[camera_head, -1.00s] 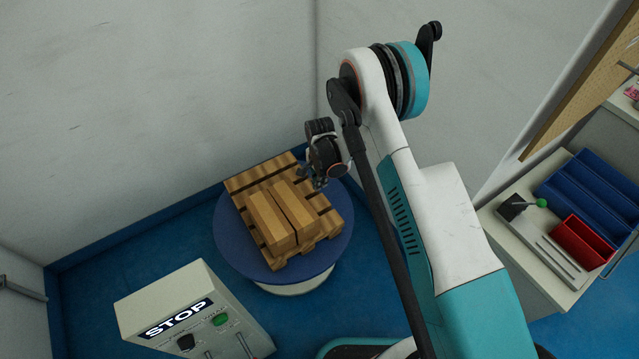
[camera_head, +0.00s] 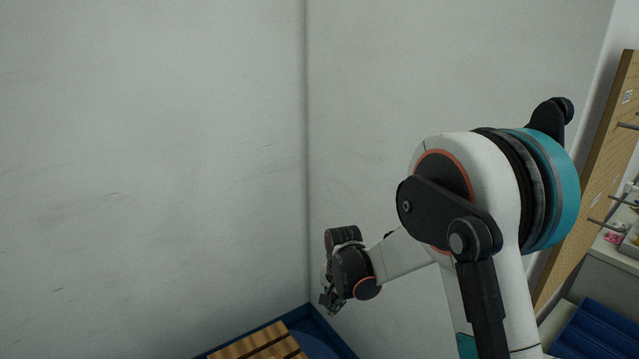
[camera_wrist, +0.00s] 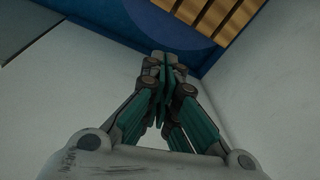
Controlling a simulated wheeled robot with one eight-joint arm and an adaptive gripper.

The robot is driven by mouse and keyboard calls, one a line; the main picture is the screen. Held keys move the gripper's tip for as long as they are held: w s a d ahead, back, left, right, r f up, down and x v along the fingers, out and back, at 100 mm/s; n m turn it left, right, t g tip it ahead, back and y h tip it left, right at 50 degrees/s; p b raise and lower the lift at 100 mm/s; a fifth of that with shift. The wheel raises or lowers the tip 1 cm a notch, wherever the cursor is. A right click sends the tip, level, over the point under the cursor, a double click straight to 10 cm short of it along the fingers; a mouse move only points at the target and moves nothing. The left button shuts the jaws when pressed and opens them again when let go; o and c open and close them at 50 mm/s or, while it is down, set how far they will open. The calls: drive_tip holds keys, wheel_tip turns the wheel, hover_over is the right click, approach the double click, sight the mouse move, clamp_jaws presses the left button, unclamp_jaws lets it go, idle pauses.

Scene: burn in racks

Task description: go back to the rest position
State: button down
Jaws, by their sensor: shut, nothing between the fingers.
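My gripper (camera_head: 331,301) hangs at the end of my arm in the head view, in front of the back corner of the walls. In the wrist view my gripper (camera_wrist: 162,62) has its fingers together and nothing between them. It is apart from the wooden pallet (camera_head: 262,345), whose slats show at the bottom edge of the head view. The pallet also shows at the top right of the wrist view (camera_wrist: 215,14). The cartons seen on the pallet earlier are outside both views now.
Plain grey walls (camera_head: 150,150) meet in a corner behind my arm. At the right are a pegboard (camera_head: 600,170) with pegs and blue bins (camera_head: 600,330) on a bench. Open air surrounds the gripper.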

drive_tip(key=s+d+r+n+t, duration=0.1)
drive_tip(key=s+d+r+n, duration=0.1)
drive_tip(key=s+d+r, duration=0.5)
drive_tip(key=s+d+r+n+t, duration=0.15)
drive_tip(key=s+r, duration=0.25)
drive_tip(key=r, duration=0.7)
drive_tip(key=s+d+r+n+t, duration=0.1)
drive_tip(key=s+d+r+n, duration=0.1)
drive_tip(key=s, duration=0.7)
drive_tip(key=s+d+r+n+t, duration=0.1)
drive_tip(key=s+d+r+n, duration=0.1)
drive_tip(key=s+d, duration=0.3)
drive_tip(key=shift+s+r+t, duration=0.2)
drive_tip(key=shift+s+t, duration=0.15)
drive_tip(key=shift+s, duration=1.95)
drive_tip(key=shift+d, duration=0.1)
